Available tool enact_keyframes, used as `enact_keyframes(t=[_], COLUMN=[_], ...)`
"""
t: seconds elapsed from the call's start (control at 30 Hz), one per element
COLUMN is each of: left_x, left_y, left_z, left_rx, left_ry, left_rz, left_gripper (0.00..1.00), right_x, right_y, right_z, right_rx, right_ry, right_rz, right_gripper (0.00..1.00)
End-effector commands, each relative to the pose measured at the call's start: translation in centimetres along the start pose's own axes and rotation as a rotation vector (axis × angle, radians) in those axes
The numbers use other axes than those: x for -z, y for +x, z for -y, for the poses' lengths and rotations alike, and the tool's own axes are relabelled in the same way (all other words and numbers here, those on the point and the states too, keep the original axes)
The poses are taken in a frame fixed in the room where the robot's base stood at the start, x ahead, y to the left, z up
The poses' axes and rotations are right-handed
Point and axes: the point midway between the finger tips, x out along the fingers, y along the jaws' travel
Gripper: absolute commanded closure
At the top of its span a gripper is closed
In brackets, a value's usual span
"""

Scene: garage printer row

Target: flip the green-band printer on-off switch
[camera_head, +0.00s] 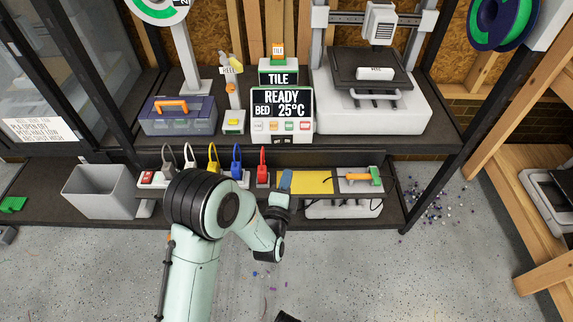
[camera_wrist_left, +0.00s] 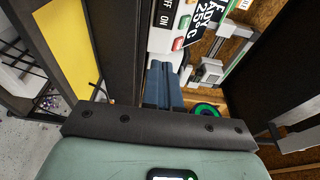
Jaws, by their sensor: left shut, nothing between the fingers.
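The printer (camera_head: 412,112), with a white base and dark bed, stands on the bench at right. Left of it is the control unit (camera_head: 311,124), its screen reading READY, BED 25°C; a TILE sign with green trim (camera_head: 278,64) sits above. My left gripper (camera_head: 286,180) has blue fingers, shut and empty, below the bench front edge. In the left wrist view the shut fingers (camera_wrist_left: 163,85) point toward a white panel (camera_wrist_left: 160,38) lettered ON and OFF. I cannot make out the switch lever, or whether the fingers touch anything.
On the lower shelf, several coloured plugs sit in a power strip with a red switch (camera_head: 147,177), partly behind my arm. A yellow panel (camera_head: 312,182) and an orange-and-green tool (camera_head: 375,176) lie right of the gripper. A grey bin (camera_head: 95,190) stands at left.

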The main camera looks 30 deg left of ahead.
Motion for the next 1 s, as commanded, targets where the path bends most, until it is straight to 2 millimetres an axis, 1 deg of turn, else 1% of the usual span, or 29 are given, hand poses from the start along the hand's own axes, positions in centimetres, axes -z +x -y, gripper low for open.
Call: enact_keyframes(t=[0.03,0.1,0.2,0.8,0.87,0.9,0.97,1.0], left_x=[0.3,0.4,0.5,0.5,0.5,0.6,0.6,0.7], left_y=[-0.7,-1.4,-1.9,-2.0,-2.1,-2.3,-2.7,-3.1], left_z=[0.0,0.0,0.0,-0.1,-0.8,-1.7,-3.9,-5.9], left_rx=[-0.002,-0.001,0.0,-0.003,-0.025,-0.055,-0.128,-0.196], left_ry=[-0.001,-0.001,0.0,-0.004,-0.025,-0.055,-0.132,-0.204], left_rz=[-0.003,-0.002,-0.001,-0.001,-0.005,-0.01,-0.015,-0.016], left_gripper=[1.0,1.0,1.0,1.0,1.0,1.0,1.0,1.0], right_x=[-0.1,-0.2,-0.3,-0.4,-0.4,-0.3,-0.3,-0.3], right_y=[-0.1,-0.2,-0.2,-0.2,-0.2,-0.2,-0.2,-0.2], right_z=[0.0,0.0,0.0,0.0,0.0,0.0,0.0,0.0], right_rx=[0.0,0.0,0.0,0.0,0.0,0.0,0.0,0.0], right_ry=[0.0,0.0,0.0,0.0,0.0,0.0,0.0,0.0], right_rz=[0.004,0.007,0.01,0.01,0.01,0.01,0.01,0.01], right_gripper=[0.61,0.61,0.61,0.61,0.61,0.61,0.61,0.61])
